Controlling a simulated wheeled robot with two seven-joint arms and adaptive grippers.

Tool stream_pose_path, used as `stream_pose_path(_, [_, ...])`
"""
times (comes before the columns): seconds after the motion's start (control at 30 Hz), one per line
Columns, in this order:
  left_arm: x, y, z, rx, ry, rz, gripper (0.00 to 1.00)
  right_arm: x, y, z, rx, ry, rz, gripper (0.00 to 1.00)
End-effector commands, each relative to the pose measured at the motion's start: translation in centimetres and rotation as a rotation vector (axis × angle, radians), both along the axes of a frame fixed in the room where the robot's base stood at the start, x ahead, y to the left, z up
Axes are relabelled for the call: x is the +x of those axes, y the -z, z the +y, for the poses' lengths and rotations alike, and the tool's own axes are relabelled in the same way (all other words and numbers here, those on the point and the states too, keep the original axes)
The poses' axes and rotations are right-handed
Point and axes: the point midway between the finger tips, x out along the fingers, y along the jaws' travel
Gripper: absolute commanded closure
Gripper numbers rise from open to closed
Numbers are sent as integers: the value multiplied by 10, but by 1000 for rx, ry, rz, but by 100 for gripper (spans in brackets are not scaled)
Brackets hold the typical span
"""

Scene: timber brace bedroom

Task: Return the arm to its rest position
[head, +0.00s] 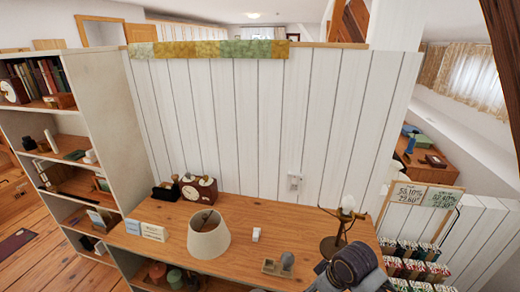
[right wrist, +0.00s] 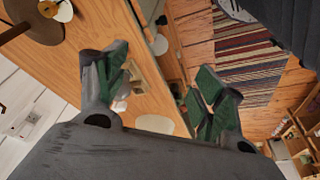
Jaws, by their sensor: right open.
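My right gripper (right wrist: 160,82) is open and empty in the right wrist view, its two green-padded fingers spread apart. The wooden desk (right wrist: 75,55) lies beyond the fingers, with part of a small wooden organizer behind the left finger. In the head view my right arm comes in at the bottom right, dark grey, over the right end of the desk (head: 165,215). It overlaps the foot of the desk lamp (head: 335,240) in the picture; whether they touch cannot be told. My left gripper is not in view.
A cream lampshade (head: 208,236), a small wooden organizer (head: 278,267), a clock box (head: 199,188) and a small white block (head: 256,234) stand on the desk. A tall shelf (head: 105,130) stands at left. The right wrist view shows a striped rug (right wrist: 245,50) on the floor.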

Motion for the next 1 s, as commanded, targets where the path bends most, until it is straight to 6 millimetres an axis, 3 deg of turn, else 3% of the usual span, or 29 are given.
stream_pose_path(0.33, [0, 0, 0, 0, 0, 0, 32, -36, 16, -5, 33, 175, -12, 31])
stream_pose_path(0.7, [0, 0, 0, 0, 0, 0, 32, -73, 27, -28, 26, 375, -19, 31])
stream_pose_path(1.0, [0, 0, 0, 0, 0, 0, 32, -91, 31, -43, 8, 465, -20, 31])
